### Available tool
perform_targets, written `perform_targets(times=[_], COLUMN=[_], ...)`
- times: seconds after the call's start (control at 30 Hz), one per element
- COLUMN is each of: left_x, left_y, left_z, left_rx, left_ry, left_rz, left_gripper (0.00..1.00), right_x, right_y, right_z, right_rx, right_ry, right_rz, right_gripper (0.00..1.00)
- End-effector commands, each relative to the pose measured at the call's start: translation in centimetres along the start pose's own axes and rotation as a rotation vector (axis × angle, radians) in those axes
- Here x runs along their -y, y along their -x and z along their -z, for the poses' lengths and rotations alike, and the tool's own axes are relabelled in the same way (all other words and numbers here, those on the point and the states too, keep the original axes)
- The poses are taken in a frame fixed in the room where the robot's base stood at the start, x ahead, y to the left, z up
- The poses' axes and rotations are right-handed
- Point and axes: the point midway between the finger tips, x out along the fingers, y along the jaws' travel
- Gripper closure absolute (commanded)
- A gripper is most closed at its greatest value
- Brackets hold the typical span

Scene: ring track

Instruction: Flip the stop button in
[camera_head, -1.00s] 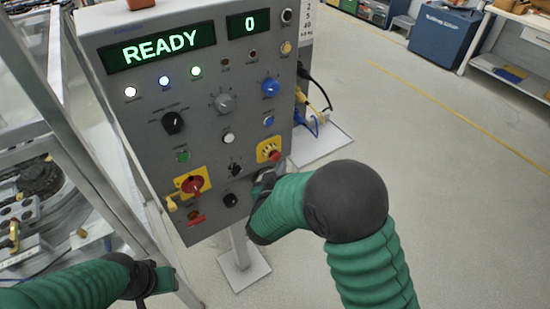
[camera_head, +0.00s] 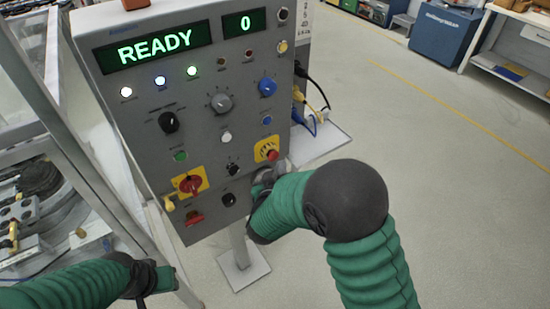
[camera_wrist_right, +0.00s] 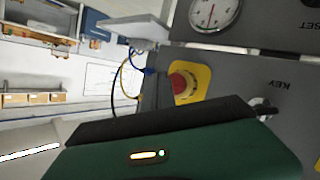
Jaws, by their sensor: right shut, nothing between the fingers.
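The stop button (camera_head: 272,155) is a red mushroom head on a yellow plate at the lower right of the grey control panel (camera_head: 207,135). It also shows in the right wrist view (camera_wrist_right: 184,84), standing proud of its yellow plate. My right gripper (camera_head: 264,178) is shut and empty, just below the stop button at the panel's lower right edge. Its fingertips are largely hidden by my own wrist, and I cannot tell whether they touch the panel. My left gripper (camera_head: 164,279) is at the lower left, away from the panel; its jaws are too unclear to read.
A red rotary knob (camera_head: 190,184) on another yellow plate is at the panel's lower left. The display (camera_head: 155,48) reads READY. Cables (camera_head: 312,105) hang on the panel's right side. A metal frame (camera_head: 95,190) stands at left.

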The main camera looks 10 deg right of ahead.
Motion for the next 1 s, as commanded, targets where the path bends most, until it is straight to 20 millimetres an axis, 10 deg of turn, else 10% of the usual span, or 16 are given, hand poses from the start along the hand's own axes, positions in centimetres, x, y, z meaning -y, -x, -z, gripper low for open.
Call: perform_targets(times=[1.0], left_x=[0.00], left_y=[0.51], left_z=[0.12], left_rx=[0.000], left_ry=[0.000], left_rz=[0.000], left_gripper=[0.64], right_x=[0.11], right_y=[-0.21], right_z=[0.46], right_rx=[0.000], right_ry=[0.000], right_rz=[0.000], right_gripper=[1.00])
